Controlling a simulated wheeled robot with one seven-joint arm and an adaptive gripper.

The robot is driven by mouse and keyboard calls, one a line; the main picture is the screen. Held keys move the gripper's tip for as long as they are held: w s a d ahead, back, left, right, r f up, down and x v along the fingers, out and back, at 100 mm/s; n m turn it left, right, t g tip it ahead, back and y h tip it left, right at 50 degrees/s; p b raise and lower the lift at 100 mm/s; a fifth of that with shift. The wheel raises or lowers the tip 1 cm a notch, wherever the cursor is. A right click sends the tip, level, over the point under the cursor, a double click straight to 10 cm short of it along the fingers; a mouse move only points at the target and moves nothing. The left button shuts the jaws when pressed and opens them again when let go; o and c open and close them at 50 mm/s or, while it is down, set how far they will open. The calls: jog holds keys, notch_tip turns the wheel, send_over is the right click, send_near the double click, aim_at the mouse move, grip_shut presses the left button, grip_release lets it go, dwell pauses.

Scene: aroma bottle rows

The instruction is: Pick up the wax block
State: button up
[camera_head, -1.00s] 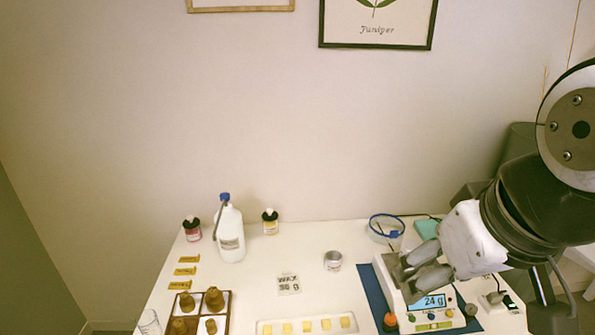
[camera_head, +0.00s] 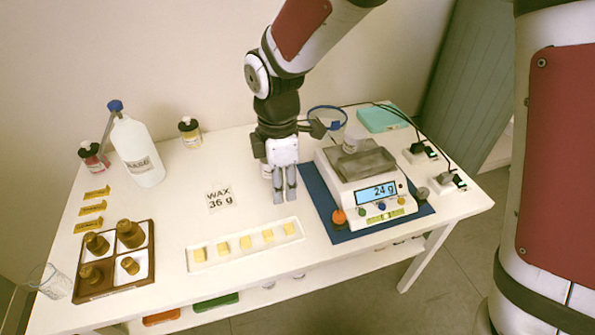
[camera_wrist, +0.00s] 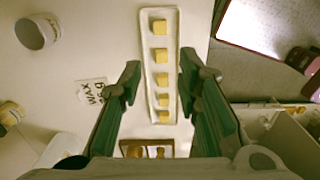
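Several small yellow wax blocks (camera_head: 245,242) sit in a row on a long white tray (camera_head: 214,263). In the wrist view the blocks (camera_wrist: 161,55) run down the middle of the picture on the tray (camera_wrist: 149,96), framed between my fingers. My gripper (camera_head: 285,199) points down above the table, behind the tray in the head view. In the wrist view my gripper (camera_wrist: 168,82) has its two fingers well apart with nothing between them. It holds no block.
The scale (camera_head: 370,190) on a blue mat reads 24 g, right of my gripper. A "WAX 36 g" card (camera_head: 220,199) lies left of it. A brown bottle tray (camera_head: 109,285) and white jug (camera_head: 136,152) stand left. A metal tin (camera_wrist: 37,33) shows in the wrist view.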

aim_at(284, 228)
jog(key=shift+n, duration=0.3)
notch_tip(284, 228, down, 16)
jog(key=shift+w+r+b, duration=0.15)
jog(key=shift+r+b, duration=0.1)
jog(key=shift+b, duration=0.4)
jog(key=shift+c, duration=0.6)
jog(key=c, duration=0.4)
